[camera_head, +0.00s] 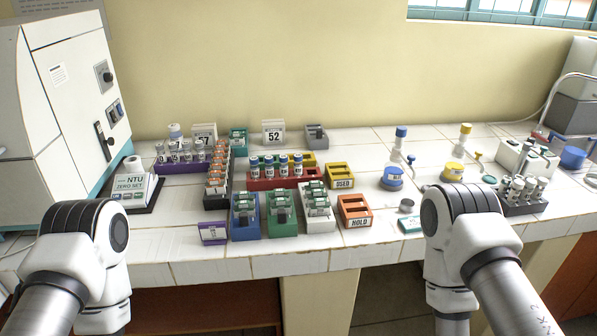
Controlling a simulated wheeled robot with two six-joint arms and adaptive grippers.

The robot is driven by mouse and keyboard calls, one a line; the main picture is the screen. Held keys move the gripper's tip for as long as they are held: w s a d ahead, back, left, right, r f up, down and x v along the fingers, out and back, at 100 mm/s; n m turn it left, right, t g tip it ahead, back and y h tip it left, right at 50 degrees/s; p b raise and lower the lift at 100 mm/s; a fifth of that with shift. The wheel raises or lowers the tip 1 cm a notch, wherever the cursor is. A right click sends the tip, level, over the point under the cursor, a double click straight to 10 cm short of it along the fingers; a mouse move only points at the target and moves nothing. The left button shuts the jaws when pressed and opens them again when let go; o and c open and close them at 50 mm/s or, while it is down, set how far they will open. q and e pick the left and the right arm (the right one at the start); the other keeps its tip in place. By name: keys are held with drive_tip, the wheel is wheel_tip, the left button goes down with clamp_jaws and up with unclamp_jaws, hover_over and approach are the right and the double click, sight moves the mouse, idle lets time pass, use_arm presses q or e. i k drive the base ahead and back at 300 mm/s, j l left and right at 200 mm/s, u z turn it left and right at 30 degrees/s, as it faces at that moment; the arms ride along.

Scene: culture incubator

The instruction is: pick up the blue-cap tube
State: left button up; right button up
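My two arms come in at the bottom left and bottom right, in front of the bench. Only their white and grey links show. Neither gripper shows.
A turbidity meter (135,187) is left; a rack of tubes (525,207) right.

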sight(297, 158)
drive_tip(key=l+u, duration=0.75)
drive_tip(key=l, duration=0.2)
drive_tip(key=k+l+u, duration=0.1)
drive_tip(key=l+u, duration=0.3)
